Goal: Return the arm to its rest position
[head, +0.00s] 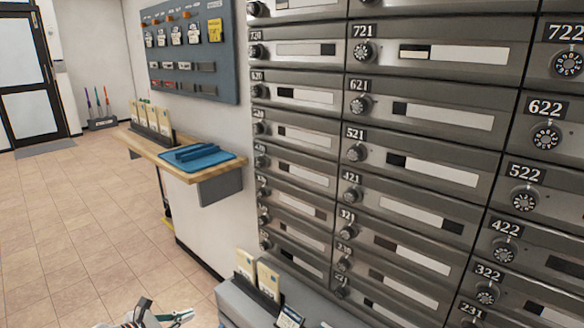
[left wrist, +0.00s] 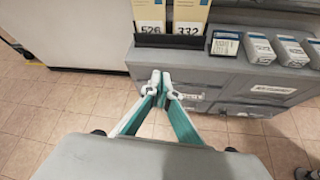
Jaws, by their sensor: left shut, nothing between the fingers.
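My left gripper (head: 170,317) shows at the bottom edge of the head view, low over the tiled floor and left of the grey cabinet (head: 232,300). Only part of it is in that picture. In the left wrist view the left gripper (left wrist: 160,78) has its two white and teal fingers meeting at the tips, with nothing between them. The tips appear in front of the grey cabinet front (left wrist: 215,88), and I cannot tell the exact gap. My right gripper is not in view.
A wall of numbered metal mailboxes (head: 440,148) fills the right side. Card holders (head: 268,278) stand on the cabinet. The tiled floor (head: 70,220) at left is clear.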

